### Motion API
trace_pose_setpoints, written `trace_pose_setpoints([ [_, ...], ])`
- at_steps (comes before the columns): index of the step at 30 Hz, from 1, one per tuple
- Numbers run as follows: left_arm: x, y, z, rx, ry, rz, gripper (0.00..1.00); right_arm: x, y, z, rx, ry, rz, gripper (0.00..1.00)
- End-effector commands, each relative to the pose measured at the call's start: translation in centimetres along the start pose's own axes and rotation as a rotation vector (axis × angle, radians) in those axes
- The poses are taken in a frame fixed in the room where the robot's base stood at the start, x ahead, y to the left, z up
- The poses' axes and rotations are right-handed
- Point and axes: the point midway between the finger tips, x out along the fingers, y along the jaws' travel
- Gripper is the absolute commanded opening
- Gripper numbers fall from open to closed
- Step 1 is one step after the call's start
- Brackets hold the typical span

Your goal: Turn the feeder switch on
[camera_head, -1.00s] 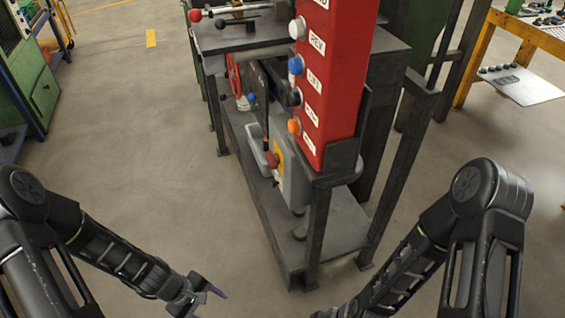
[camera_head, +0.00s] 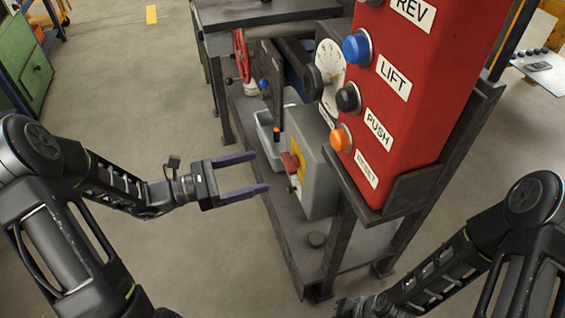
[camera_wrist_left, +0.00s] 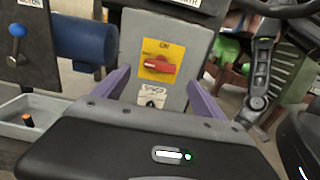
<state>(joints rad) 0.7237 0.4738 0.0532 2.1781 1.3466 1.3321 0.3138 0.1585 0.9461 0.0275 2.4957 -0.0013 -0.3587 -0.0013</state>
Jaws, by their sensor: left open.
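A red rotary switch handle (camera_wrist_left: 158,66) sits on a yellow plate (camera_wrist_left: 172,52) marked ON at its top. The handle lies roughly sideways. The plate is on the front of a grey box (camera_wrist_left: 190,30), and the handle also shows in the head view (camera_head: 290,165). My left gripper (camera_head: 262,174) is open and empty, in front of the box and apart from the handle. In the left wrist view its two purple fingers stand left and right of the handle. My right arm is at lower right in the head view; its fingers are outside the picture.
A red control panel (camera_head: 430,70) with several buttons overhangs the grey box. A dial (camera_head: 331,66), a dark lever plate (camera_head: 268,80) and a grey tray (camera_head: 266,135) are beside it. A metal lower shelf (camera_head: 345,240) runs beneath.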

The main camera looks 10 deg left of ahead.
Motion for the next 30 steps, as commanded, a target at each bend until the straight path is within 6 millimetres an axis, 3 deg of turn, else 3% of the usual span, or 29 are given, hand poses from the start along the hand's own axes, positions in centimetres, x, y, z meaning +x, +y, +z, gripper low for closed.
trace_pose_setpoints([
  [8,1.8,-0.1,-0.1,0.001,0.000,-0.003,0.82,0.3,0.1,0.0,0.000,0.000,0.000,0.00],
  [19,7.1,-0.1,-0.2,0.001,0.001,-0.003,0.82,0.9,0.4,0.0,0.001,0.000,0.000,0.00],
  [30,7.8,-0.1,-0.1,0.001,0.002,-0.001,0.82,0.9,0.4,0.0,0.001,0.000,0.000,0.00],
])
